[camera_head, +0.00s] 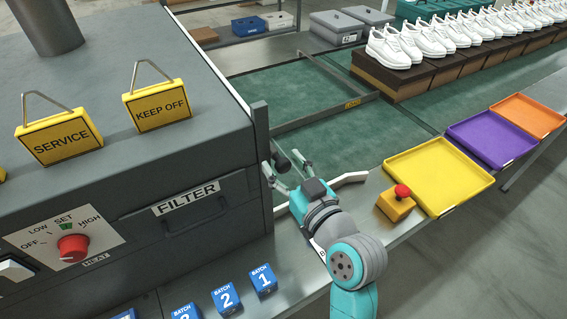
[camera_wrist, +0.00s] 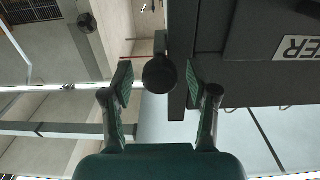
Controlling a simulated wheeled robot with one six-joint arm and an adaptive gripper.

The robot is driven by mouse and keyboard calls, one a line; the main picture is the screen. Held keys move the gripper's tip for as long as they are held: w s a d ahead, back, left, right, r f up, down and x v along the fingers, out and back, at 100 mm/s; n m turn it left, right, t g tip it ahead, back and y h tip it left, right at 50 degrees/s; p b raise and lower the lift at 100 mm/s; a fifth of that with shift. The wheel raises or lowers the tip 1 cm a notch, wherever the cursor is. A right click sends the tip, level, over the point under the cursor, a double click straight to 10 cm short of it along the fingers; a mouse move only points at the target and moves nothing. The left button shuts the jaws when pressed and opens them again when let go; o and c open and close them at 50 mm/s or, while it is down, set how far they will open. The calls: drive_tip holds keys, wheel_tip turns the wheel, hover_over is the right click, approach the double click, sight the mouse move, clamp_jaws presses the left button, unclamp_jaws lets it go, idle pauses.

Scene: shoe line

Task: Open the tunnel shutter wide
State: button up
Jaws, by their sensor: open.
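The grey tunnel housing (camera_head: 180,130) stands at the left, its mouth facing right over the green belt. A dark upright edge (camera_head: 261,150) stands at the mouth. It may belong to the shutter; I cannot tell how far the shutter is open. My gripper (camera_head: 280,172) is beside this edge, its jaws open. In the wrist view my gripper (camera_wrist: 158,82) has a round dark knob (camera_wrist: 160,74) between its two spread fingers. Gaps show on both sides of the knob, so neither finger appears to touch it.
A yellow tray (camera_head: 438,175) and a red emergency button on a yellow box (camera_head: 397,203) lie right of my arm. A bar with a yellow label (camera_head: 352,102) crosses the belt. Blue batch blocks (camera_head: 262,280) stand in front. White shoes (camera_head: 396,48) line the back.

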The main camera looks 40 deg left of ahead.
drive_tip(key=v, duration=1.1)
drive_tip(key=shift+d, duration=0.25)
drive_tip(key=shift+s, duration=0.1)
drive_tip(key=s+d+f+m+t+h, duration=0.3)
drive_tip(key=d+f+m+t+h, duration=0.15)
drive_tip(key=d+f, duration=0.55)
drive_tip(key=s+d+f+m+t+h, duration=0.3)
drive_tip(key=d+f+m+h, duration=0.3)
drive_tip(key=d+f, duration=0.5)
drive_tip(key=s+d+r+m+h, duration=0.1)
drive_tip(key=s+d+h, duration=0.2)
drive_tip(key=s+d, duration=0.3)
drive_tip(key=s+d+r+m+h, duration=0.1)
drive_tip(key=s+d, duration=0.6)
drive_tip(key=s, duration=0.7)
drive_tip(key=shift+m+h, duration=0.55)
drive_tip(key=shift+h, duration=0.5)
drive_tip(key=shift+r+t, duration=0.1)
drive_tip(key=shift+t, duration=0.15)
